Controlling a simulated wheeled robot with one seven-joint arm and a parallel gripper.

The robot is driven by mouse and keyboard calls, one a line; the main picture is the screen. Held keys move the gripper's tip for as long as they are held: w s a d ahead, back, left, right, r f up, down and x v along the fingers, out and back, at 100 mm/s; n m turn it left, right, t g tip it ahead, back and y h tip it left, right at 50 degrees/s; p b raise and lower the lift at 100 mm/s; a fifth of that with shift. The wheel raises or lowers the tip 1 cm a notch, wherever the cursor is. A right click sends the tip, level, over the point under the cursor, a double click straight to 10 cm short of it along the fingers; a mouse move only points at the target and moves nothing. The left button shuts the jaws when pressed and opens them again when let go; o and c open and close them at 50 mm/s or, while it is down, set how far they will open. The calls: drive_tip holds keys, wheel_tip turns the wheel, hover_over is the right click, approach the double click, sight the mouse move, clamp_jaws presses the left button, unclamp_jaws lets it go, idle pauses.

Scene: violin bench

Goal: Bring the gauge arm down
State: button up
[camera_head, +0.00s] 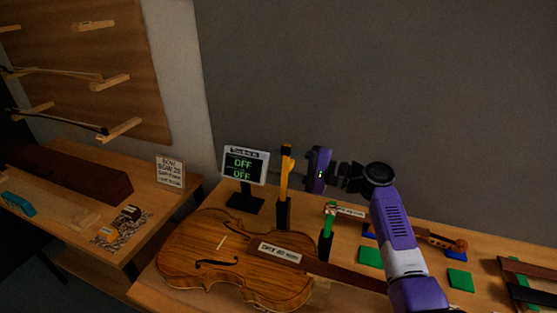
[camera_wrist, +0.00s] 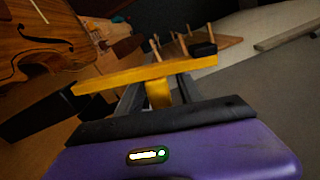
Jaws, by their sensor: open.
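The yellow gauge arm (camera_head: 286,165) stands upright from a black base (camera_head: 283,213), behind the violin. In the wrist view the yellow bar (camera_wrist: 110,82) crosses in front of my gripper (camera_wrist: 158,92), with a short yellow piece reaching back between the fingers. My gripper is open, its dark fingers on either side of that piece; whether they touch it I cannot tell. In the head view my purple gripper (camera_head: 319,169) is just right of the arm's upper part. The display (camera_head: 245,165) reads OFF on both lines.
The violin (camera_head: 220,265) lies in front of the gauge. A green-topped post (camera_head: 329,219) on a black base stands right of it. Green pads (camera_head: 370,257) and a small brown item (camera_head: 445,243) lie farther right. A sign (camera_head: 170,171) stands on the left bench.

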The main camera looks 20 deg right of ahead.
drive_tip(key=shift+w+a, duration=0.1)
drive_tip(key=shift+a, duration=0.05)
drive_tip(key=shift+c, duration=0.4)
clamp_jaws()
idle(1.0)
